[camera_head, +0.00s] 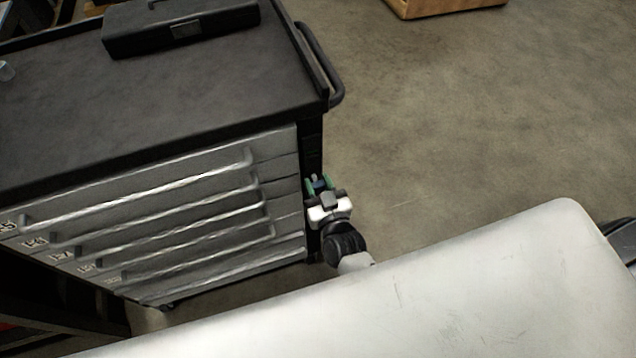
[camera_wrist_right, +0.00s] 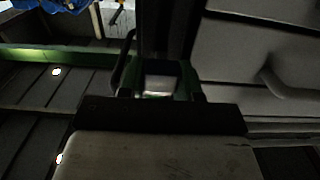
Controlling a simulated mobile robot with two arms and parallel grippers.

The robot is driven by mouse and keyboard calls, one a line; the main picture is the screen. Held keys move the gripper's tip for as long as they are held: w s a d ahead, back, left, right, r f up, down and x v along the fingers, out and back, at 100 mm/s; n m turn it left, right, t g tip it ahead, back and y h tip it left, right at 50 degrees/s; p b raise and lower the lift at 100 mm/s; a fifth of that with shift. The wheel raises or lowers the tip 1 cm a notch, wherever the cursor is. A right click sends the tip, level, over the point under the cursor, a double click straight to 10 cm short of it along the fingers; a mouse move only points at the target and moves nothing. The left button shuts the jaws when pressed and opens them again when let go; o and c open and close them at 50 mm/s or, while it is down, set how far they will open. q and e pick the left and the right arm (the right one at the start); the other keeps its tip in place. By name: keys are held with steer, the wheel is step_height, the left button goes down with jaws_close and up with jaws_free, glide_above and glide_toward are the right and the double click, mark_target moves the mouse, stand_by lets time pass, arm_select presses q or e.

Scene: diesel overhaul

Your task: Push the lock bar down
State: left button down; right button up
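A dark upright bar, which looks like the lock bar (camera_head: 312,152), runs down the right front edge of the grey-drawered tool cabinet. In the right wrist view a dark upright strip (camera_wrist_right: 168,30) stands just beyond the fingers and seems to be the same bar. My right gripper (camera_head: 319,185), with green fingertips, is at this corner, below the cabinet top. Its fingers are apart, and the gap (camera_wrist_right: 160,84) between them shows in the wrist view. I cannot tell whether it touches the bar. My left gripper is not in view.
The cabinet's black top (camera_head: 190,90) carries a dark closed case (camera_head: 180,28). A side handle (camera_head: 325,65) sticks out at the cabinet's right. A large pale surface (camera_head: 400,310) fills the foreground. A wooden crate (camera_head: 440,8) is far off; the floor (camera_head: 480,120) between is clear.

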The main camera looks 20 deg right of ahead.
jaws_close()
steer(key=shift+f+b, duration=0.9)
steer(key=shift+f, duration=0.55)
steer(key=shift+s+r, duration=0.1)
steer(key=o, duration=0.8)
jaws_free()
steer(key=s, duration=1)
steer(key=shift+s+d, duration=0.15)
steer(key=shift+s, duration=0.2)
